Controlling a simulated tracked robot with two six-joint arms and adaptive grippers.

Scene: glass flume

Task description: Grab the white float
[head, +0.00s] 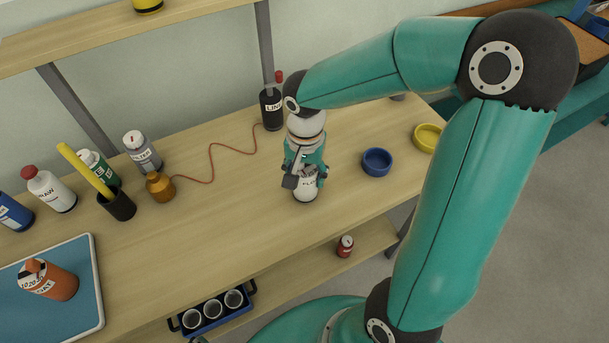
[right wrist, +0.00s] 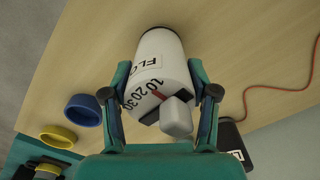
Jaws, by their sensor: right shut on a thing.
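The white float (head: 306,188) stands upright on the wooden bench, near its front edge, in the head view. In the right wrist view the white float (right wrist: 159,66) shows a label starting "FLO" and a scale with numbers 10, 20, 30. My right gripper (head: 305,180) comes down over it from above. In the right wrist view its two fingers (right wrist: 163,95) lie on either side of the float, shut on it. The float's upper part is partly hidden by the gripper in the head view. My left gripper does not show.
A blue ring-shaped dish (head: 377,162) and a yellow one (head: 427,137) lie to the right. A black bottle (head: 271,108) with a brown cord stands behind. Several bottles and a blue tray (head: 95,290) are at left. Bare bench lies between.

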